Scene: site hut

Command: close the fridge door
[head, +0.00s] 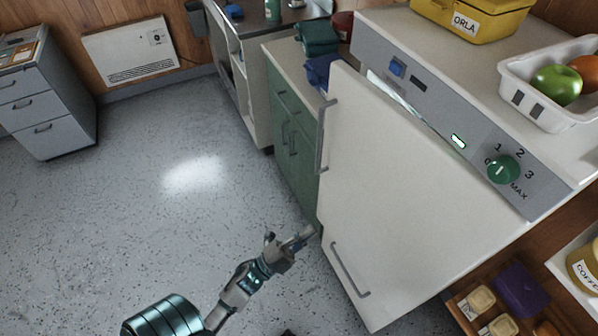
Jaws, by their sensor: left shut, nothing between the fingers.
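The white fridge door (410,200) stands ajar, swung out from the fridge body below the grey control panel (455,120). A bright gap (398,92) shows between its top edge and the panel. One grey bar handle (324,135) is at the door's upper left edge, and another grey handle (348,270) is lower down. My left gripper (309,233) is shut and empty, just left of the door's lower left part, near the lower handle. I cannot tell whether it touches the door. My right gripper is not in view.
A green cabinet (293,150) stands left of the door, with cloths on top. The fridge top holds a yellow box (472,16) and a white fruit basket (548,98). A shelf with containers (500,305) is at lower right. The speckled floor (150,215) at left is clear.

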